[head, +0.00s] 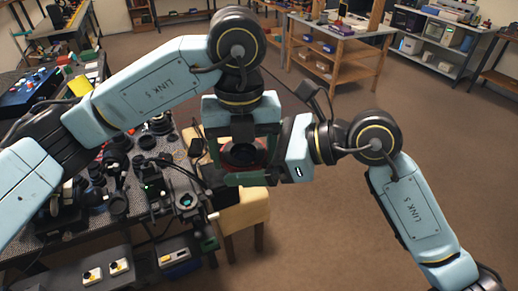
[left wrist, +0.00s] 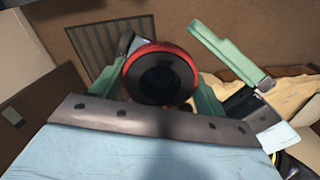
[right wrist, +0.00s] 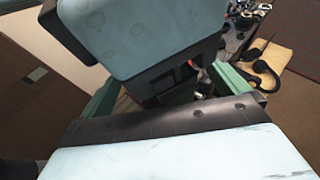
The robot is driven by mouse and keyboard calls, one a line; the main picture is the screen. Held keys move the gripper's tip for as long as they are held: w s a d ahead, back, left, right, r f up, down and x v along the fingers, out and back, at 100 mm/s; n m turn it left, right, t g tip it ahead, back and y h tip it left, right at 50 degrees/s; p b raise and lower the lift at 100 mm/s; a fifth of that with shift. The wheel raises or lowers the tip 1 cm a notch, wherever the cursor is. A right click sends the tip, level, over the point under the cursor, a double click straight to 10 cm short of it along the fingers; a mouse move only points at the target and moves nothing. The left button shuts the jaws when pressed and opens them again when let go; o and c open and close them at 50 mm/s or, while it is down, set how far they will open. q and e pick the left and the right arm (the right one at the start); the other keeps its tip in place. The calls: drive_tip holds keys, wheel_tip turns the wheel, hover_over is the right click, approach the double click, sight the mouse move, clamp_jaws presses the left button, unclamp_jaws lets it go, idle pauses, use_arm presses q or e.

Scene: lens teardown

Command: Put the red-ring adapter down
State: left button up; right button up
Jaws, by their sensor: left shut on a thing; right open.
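The red-ring adapter (left wrist: 161,76) is a dark round piece with a red rim, seen face on in the left wrist view. In the right wrist view my left gripper hides most of the adapter.
A perforated dark workbench (head: 75,225) at left holds several lenses and black devices. A tan padded stool (head: 245,210) stands below the grippers. Bare brown floor (head: 330,240) lies to the right. A wooden shelf table (head: 330,50) and shelving stand far back.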

drive_tip(key=shift+c, duration=0.2)
drive_tip(key=c, duration=1)
use_arm(q)
drive_tip(key=o, duration=1.1)
use_arm(e)
drive_tip(key=shift+c, duration=0.4)
use_arm(q)
drive_tip(key=shift+d, duration=0.1)
use_arm(e)
drive_tip(key=shift+s, duration=0.1)
use_arm(q)
drive_tip(key=shift+d, duration=0.1)
use_arm(e)
drive_tip(key=shift+a, duration=0.15)
